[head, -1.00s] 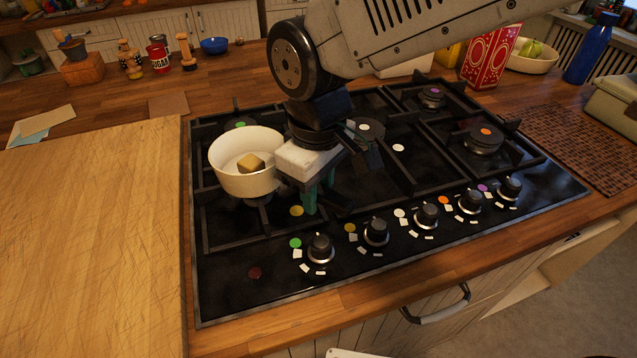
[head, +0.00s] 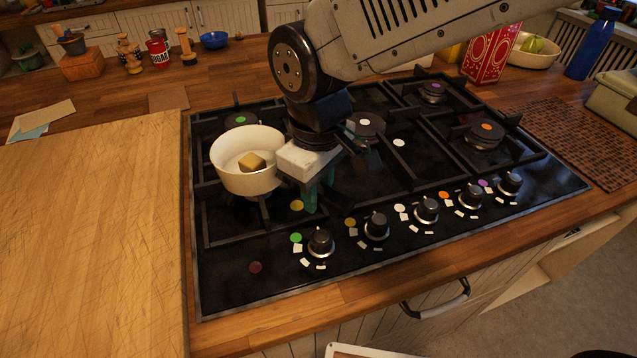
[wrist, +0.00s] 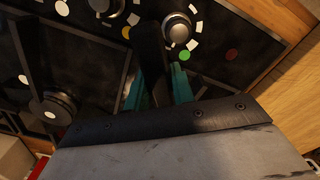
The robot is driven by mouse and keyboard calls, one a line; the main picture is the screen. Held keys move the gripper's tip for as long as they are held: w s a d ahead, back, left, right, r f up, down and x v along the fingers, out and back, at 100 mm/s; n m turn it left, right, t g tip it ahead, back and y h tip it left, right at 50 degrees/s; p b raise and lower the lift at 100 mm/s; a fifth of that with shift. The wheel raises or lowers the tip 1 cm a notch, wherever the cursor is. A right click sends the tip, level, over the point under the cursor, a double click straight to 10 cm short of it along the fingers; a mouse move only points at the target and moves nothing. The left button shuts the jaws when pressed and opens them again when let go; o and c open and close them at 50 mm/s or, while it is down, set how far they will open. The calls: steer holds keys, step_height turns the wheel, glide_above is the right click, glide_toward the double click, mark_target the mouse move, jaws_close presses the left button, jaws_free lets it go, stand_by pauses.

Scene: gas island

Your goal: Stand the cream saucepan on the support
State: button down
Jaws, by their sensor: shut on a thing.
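The cream saucepan (head: 232,181) is upright at the left of the black hob, over the left pan support (head: 226,226), with a tan block (head: 252,162) inside. Whether its base touches the bars is hidden. My gripper (head: 316,195) is to the right of the pan, with teal fingers pointing down. In the wrist view my gripper (wrist: 157,88) is shut on the dark saucepan handle (wrist: 149,52), between the teal fingers. The pan's bowl is out of that view.
Several knobs (head: 376,227) line the hob's front. A wooden board (head: 90,230) lies to the left. A red box (head: 490,55), a bowl and a blue bottle (head: 593,45) stand at the back right. The right supports (head: 455,150) are bare.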

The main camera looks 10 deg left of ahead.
steer(key=c, duration=1.1)
jaws_free()
step_height(320, 180, up, 8)
steer(key=shift+f, duration=0.1)
